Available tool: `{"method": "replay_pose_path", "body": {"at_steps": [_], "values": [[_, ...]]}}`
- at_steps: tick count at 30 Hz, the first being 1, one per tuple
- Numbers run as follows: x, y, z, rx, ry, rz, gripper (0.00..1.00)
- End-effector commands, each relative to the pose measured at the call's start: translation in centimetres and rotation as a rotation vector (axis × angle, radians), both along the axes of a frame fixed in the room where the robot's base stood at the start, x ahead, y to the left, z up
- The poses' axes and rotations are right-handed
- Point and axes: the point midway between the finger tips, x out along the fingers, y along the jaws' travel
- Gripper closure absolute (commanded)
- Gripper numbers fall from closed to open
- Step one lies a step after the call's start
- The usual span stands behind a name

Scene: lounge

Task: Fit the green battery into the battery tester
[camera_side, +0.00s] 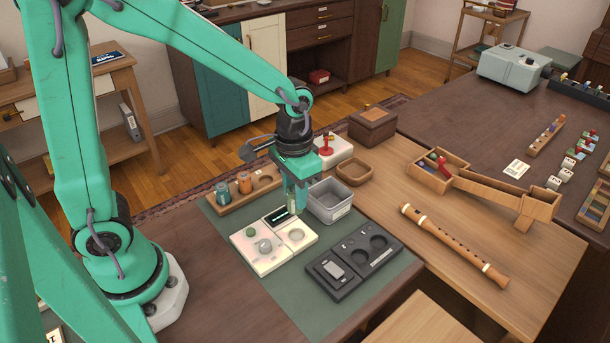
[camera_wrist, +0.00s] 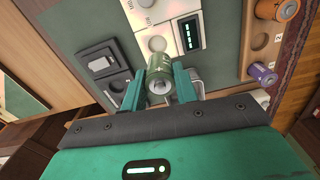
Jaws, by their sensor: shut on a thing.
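My gripper (camera_side: 296,208) is shut on the green battery (camera_wrist: 159,68). In the wrist view the battery sits between the two teal fingers of my gripper (camera_wrist: 160,88), with one round end facing the camera. In the side view the fingers hang upright at the back edge of the white battery tester (camera_side: 264,260), near its dark display. The tester has a round well and small raised parts on top. It also shows in the wrist view (camera_wrist: 164,13), with lit bars on its display. Whether the battery touches it I cannot tell.
A black device (camera_side: 345,291) with round recesses lies right of the tester. A recorder (camera_side: 450,245) lies on the right. The green mat's front is clear.

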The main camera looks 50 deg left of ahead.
Motion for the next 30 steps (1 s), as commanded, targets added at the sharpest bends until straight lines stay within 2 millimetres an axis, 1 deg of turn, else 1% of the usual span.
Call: {"method": "replay_pose_path", "body": {"at_steps": [3,14,23,30], "values": [[-0.2,-0.4,-0.1,0.0,0.0,-0.001,0.96],[-0.2,-0.4,-0.5,0.0,0.0,0.0,0.96],[-0.2,-0.4,-2.1,0.0,0.001,0.0,0.96],[-0.2,-0.4,-3.8,0.0,0.002,0.0,0.96]]}}
